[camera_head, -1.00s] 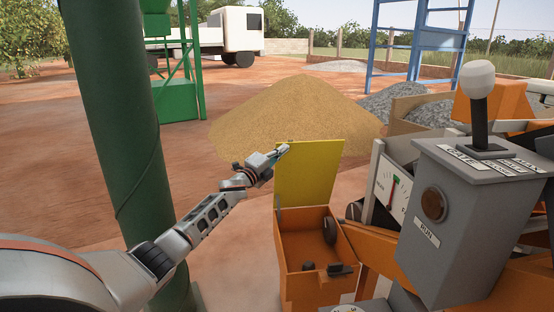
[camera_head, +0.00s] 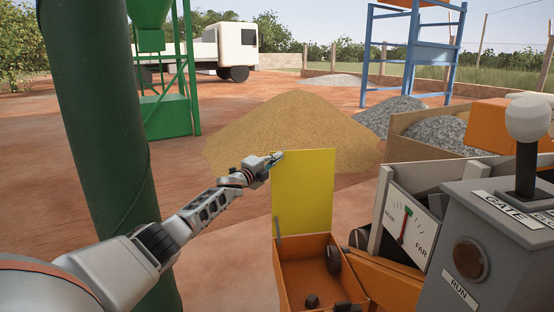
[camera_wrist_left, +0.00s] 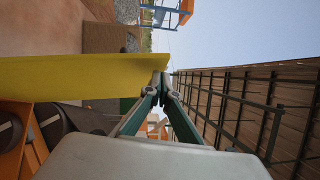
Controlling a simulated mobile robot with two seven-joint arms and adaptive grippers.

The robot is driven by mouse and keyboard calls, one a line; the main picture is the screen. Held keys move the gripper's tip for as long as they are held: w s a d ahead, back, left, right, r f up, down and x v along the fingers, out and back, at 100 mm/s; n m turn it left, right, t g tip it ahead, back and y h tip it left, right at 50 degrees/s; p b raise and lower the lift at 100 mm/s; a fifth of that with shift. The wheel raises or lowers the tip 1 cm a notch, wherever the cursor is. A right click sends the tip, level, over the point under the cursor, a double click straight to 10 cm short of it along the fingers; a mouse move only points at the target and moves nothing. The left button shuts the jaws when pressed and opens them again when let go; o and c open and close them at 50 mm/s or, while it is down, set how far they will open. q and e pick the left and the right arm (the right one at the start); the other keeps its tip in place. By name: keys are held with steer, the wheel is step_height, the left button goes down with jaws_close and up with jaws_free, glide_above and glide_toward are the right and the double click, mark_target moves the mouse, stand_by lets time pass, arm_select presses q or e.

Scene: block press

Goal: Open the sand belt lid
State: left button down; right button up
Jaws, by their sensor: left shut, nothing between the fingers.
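The yellow lid (camera_head: 303,192) stands upright at the back of an open orange box (camera_head: 284,285) in the head view. Dark parts, including a dark roller, show inside the box. My left gripper (camera_head: 277,157) is shut and empty at the lid's upper left corner; I cannot tell whether it touches. In the left wrist view the shut fingertips (camera_wrist_left: 161,82) are by the end of the yellow lid (camera_wrist_left: 80,78). My right gripper is not in view.
A grey control box (camera_head: 490,245) with a white-knobbed lever (camera_head: 527,120) stands at the right, beside a NEAR/FAR dial (camera_head: 408,226). A green post (camera_head: 98,130) stands at the left. A sand heap (camera_head: 300,125) lies behind the lid.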

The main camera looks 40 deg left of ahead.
arm_select(q)
steer(key=shift+w+a, duration=0.25)
steer(key=shift+a, duration=0.05)
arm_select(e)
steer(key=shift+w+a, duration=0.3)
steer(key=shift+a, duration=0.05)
arm_select(q)
steer(key=shift+d+r, duration=0.1)
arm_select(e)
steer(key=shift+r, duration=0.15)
